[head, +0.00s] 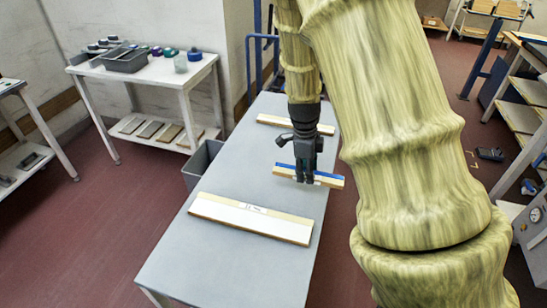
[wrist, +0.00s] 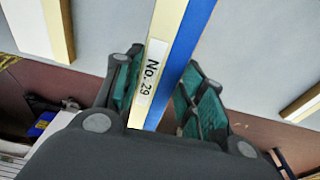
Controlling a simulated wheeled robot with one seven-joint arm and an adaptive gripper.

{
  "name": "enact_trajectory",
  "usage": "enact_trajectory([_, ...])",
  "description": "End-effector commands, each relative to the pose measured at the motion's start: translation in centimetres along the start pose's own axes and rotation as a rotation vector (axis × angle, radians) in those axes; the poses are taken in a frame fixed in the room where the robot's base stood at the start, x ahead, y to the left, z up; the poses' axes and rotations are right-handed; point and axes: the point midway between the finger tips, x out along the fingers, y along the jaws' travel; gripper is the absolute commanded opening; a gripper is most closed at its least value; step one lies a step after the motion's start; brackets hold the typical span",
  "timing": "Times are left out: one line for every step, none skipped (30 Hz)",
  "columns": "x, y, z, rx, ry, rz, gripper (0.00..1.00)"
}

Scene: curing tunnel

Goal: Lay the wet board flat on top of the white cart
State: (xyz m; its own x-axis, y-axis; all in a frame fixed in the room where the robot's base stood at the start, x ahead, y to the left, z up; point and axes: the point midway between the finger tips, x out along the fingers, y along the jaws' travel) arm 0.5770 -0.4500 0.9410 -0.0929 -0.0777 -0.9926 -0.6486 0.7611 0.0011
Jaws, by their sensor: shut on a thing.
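My gripper (head: 305,172) is shut on a board (head: 325,180) with a blue face and a cream side, over the grey table. In the wrist view this board (wrist: 192,40) runs between the two fingers (wrist: 158,100), its blue face at the right and a "No. 29" label on the cream side. I cannot tell its exact height above the table. A white stand (head: 190,79) with a lower shelf is at the back left and another white stand (head: 45,130) is at the left edge. No wheels show, so I cannot tell which is the white cart.
The grey table (head: 185,255) bears a long cream board (head: 250,220) in front and another (head: 275,123) behind. The back-left stand's top holds a grey tray (head: 125,60) and several small containers. A grey bin (head: 200,163) stands left of the table. Red floor lies open at left.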

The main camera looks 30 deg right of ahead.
Motion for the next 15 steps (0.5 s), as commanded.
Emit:
enact_trajectory([-0.3,-0.7,0.9,-0.001,0.001,-0.001,0.15])
enact_trajectory([-0.2,-1.1,1.5,-0.002,0.002,0.001,0.15])
enact_trajectory([-0.2,-1.7,2.5,-0.001,0.004,0.003,0.15])
enact_trajectory([-0.1,-2.2,3.1,-0.002,0.006,0.004,0.15])
enact_trajectory([0.0,-2.6,3.8,-0.002,0.008,0.005,0.15])
enact_trajectory([0.1,-3.2,4.8,-0.002,0.009,0.007,0.15])
enact_trajectory([0.2,-3.6,5.5,-0.004,0.011,0.007,0.15])
enact_trajectory([0.2,-4.0,6.1,-0.004,0.011,0.008,0.15])
enact_trajectory([0.3,-4.4,6.9,-0.005,0.012,0.010,0.15])
enact_trajectory([0.4,-4.8,7.5,-0.005,0.013,0.010,0.15])
enact_trajectory([0.4,-5.2,8.0,-0.005,0.013,0.009,0.15])
enact_trajectory([0.4,-5.6,8.7,-0.004,0.014,0.010,0.15])
enact_trajectory([0.4,-5.9,9.2,-0.005,0.014,0.010,0.15])
enact_trajectory([0.4,-6.2,9.7,-0.005,0.013,0.010,0.15])
enact_trajectory([0.4,-6.4,10.2,-0.003,0.013,0.010,0.15])
